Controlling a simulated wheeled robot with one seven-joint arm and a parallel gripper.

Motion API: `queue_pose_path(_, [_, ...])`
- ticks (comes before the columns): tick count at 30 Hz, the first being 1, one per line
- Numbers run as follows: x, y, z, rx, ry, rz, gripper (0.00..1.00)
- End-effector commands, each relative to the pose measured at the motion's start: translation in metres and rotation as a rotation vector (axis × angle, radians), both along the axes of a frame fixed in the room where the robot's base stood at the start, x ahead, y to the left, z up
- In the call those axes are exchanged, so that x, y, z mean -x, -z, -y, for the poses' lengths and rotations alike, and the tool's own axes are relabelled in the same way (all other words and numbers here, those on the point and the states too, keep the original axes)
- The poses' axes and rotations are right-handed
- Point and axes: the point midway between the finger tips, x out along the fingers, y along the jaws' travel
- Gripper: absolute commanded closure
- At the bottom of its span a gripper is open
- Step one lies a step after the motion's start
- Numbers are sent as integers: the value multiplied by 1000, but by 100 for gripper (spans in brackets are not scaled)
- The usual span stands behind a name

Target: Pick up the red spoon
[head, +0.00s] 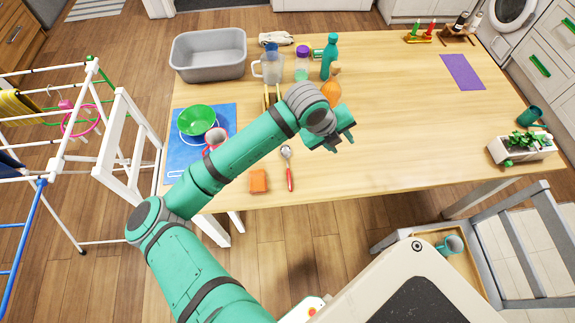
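The red spoon (290,178) lies on the wooden table near its front edge. Its red handle points toward the front edge and its metal bowl points to the back. My gripper (341,143) is above the table, to the right of the spoon's bowl and apart from it. Its two fingers are spread with a gap between them, and I see nothing held. My green arm reaches over the table from the lower left, passing left of the spoon.
An orange sponge (258,181) lies left of the spoon. A blue mat (178,156) with a green bowl (197,119) and a red mug (215,138) is further left. Bottles and a jug (268,69) stand behind.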

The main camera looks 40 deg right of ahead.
Motion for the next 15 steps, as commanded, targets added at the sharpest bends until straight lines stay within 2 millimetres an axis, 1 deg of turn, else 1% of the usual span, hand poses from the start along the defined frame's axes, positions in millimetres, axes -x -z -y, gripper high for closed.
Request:
queue_pose_path(1, [-10, 8, -19, -77, 35, 40, 66])
queue_pose_path(3, [-21, 17, -45, -177, 89, 81, 66])
queue_pose_path(6, [-35, 25, -79, -305, 150, 122, 66])
queue_pose_path(9, [-46, 29, -107, -400, 192, 146, 66])
queue_pose_path(12, [-53, 30, -124, -460, 220, 158, 66])
queue_pose_path(15, [-56, 33, -132, -487, 233, 162, 66])
